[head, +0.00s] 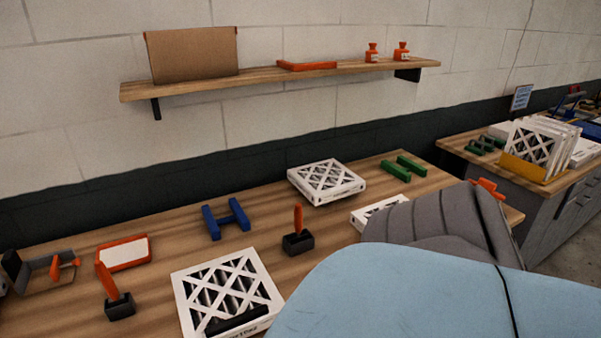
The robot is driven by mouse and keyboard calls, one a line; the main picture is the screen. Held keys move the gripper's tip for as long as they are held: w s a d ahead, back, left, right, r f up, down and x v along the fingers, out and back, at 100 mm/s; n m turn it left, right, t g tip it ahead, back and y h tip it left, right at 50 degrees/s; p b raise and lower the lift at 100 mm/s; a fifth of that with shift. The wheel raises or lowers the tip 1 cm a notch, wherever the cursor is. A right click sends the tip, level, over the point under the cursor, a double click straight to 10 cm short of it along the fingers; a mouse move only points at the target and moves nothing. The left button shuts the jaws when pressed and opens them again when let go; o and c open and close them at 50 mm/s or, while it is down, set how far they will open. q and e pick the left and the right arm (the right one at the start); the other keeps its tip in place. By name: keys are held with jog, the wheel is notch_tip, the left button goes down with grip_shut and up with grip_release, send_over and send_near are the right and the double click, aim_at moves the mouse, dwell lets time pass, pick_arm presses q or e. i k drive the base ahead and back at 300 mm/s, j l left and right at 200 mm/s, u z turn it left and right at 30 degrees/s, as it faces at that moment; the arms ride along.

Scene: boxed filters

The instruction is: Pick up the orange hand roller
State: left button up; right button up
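Two upright orange handles in dark blocks stand on the wooden table in the head view. One orange handle (298,218) is near the middle, its dark block (298,243) beside a white filter. The other orange handle (108,282) is at the lower left, tilted, in a second dark block (120,306). A small orange piece (56,268) is by a grey holder at the far left. I cannot tell which of these is the hand roller; no roller drum shows clearly. Neither of my grippers is in view.
White lattice filters lie on the table (265,208), one in front (228,290), one behind (326,181). A blue stand (226,219), green stand (404,167) and orange-framed panel (124,253) are nearby. A shelf (200,87) hangs above. The lower right view is blocked.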

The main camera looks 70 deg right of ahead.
aim_at(298, 212)
jog(key=k+l, duration=0.3)
jog(key=l, duration=0.2)
jog(key=k+l+u, duration=0.15)
jog(key=l, duration=0.35)
jog(key=k+l, duration=0.4)
jog(key=k+l+u, duration=0.15)
jog(key=k+l, duration=0.2)
jog(key=l, duration=0.15)
